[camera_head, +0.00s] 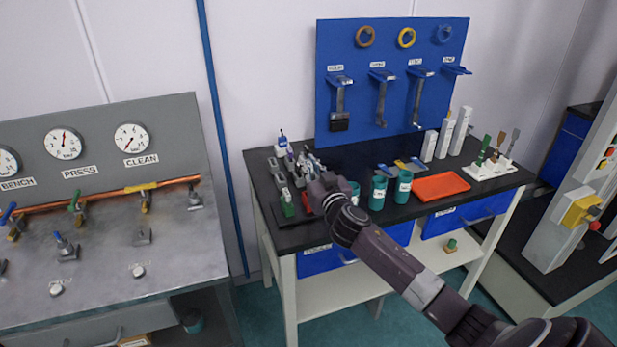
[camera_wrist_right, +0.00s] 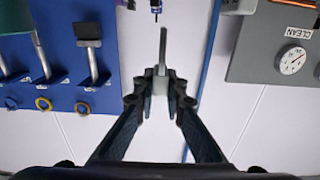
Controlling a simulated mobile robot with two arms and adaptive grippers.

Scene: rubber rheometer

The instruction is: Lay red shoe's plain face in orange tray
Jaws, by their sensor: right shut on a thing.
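My right gripper (camera_head: 314,166) is above the left end of the black-topped table. In the right wrist view the gripper (camera_wrist_right: 160,98) is shut on a grey piece (camera_wrist_right: 162,62) with a thin upright bar; no red shows on it there. A small red thing (camera_head: 307,203) shows low beside my right wrist, next to a green-ended block (camera_head: 287,206); my arm partly hides it. I cannot tell whether it is the red shoe. The orange tray (camera_head: 441,187) lies flat and empty on the right part of the table. My left gripper is not in view.
Several small blocks (camera_head: 278,166) stand at the table's left end. Teal cups (camera_head: 378,192) stand between my gripper and the tray. White blocks (camera_head: 445,138) and a white holder with brushes (camera_head: 489,168) stand behind and right of the tray. A blue tool board (camera_head: 390,60) rises behind.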

